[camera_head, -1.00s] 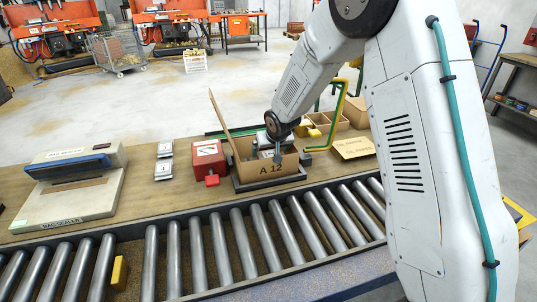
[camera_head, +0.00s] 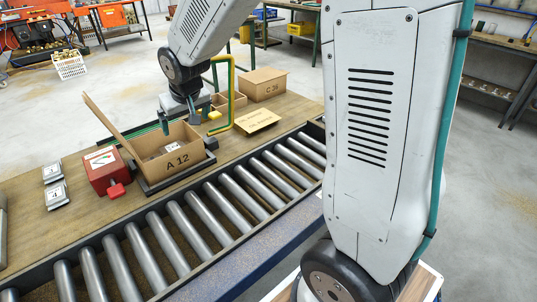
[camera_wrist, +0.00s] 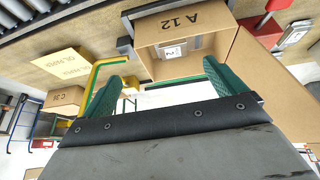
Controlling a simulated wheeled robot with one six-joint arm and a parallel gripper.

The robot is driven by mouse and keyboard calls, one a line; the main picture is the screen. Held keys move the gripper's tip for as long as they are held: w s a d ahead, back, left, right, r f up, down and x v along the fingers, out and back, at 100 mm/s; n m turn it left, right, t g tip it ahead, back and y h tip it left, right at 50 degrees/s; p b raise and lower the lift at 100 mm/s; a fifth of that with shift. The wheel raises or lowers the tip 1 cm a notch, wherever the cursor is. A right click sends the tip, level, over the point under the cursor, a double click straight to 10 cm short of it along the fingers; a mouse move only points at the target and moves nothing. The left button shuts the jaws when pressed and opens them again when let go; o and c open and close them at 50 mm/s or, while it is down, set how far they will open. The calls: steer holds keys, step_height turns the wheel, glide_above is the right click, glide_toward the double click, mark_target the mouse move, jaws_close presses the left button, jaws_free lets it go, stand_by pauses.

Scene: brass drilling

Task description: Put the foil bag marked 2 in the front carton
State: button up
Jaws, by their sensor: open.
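The front carton marked A 12 (camera_head: 178,163) stands on the bench beside the rollers, its tall flap raised at the left. The foil bag marked 2 lies inside it; its label (camera_wrist: 172,51) faces up in the wrist view. In the head view the bag (camera_head: 157,149) shows only in part behind the carton wall. My gripper (camera_head: 178,121) is above the carton's far side. In the wrist view its two green fingers (camera_wrist: 160,88) are wide apart with nothing between them, clear of the bag.
A yellow bent rail (camera_head: 232,95) on green posts rises just right of my gripper. A red box (camera_head: 103,168) and two small marked bags (camera_head: 56,195) are left of the front carton. Rollers (camera_head: 200,215) run along the bench front.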

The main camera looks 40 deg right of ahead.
steer(key=s+r+g, duration=0.2)
steer(key=s+r, duration=0.1)
steer(key=s, duration=1.4)
steer(key=s+d+r+g, duration=0.1)
steer(key=s+r, duration=0.3)
steer(key=s, duration=1.3)
steer(key=shift+s+r+g, duration=0.15)
steer(key=shift+r+g, duration=0.1)
steer(key=shift+g, duration=0.35)
